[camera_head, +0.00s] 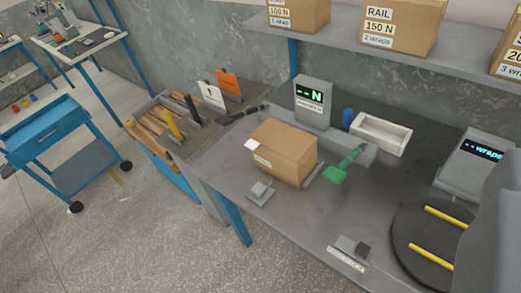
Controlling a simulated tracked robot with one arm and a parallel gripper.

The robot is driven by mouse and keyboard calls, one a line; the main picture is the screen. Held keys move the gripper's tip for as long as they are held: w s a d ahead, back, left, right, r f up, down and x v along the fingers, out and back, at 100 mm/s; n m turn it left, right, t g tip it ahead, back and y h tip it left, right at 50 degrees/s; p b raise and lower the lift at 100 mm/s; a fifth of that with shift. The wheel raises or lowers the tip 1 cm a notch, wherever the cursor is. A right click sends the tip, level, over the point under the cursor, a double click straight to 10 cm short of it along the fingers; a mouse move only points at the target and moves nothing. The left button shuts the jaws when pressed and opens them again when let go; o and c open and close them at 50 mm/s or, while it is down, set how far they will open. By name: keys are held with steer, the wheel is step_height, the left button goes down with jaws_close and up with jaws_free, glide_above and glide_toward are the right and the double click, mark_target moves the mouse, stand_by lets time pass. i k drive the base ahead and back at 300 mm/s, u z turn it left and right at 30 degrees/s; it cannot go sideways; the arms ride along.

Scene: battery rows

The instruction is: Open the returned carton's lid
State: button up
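A brown carton (285,152) sits on the grey workbench (305,214), left of the middle of the bench. Its top looks closed. A small white tag (252,145) is at its left top edge, and a small label with unreadable print is on its front side. I cannot tell whether this is the returned carton. My gripper does not show in this view.
A display reading "--N" (314,95) stands behind the carton. A green tool (343,168) lies to its right and a small grey block (261,191) in front. A white tray (381,132) and a black turntable (432,243) are farther right. A shelf with labelled cartons (403,27) hangs above.

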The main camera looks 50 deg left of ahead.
mark_target(291, 142)
steer(key=z, duration=1.35)
steer(key=k, duration=1.15)
steer(key=u, duration=1.45)
steer(key=i, duration=1.05)
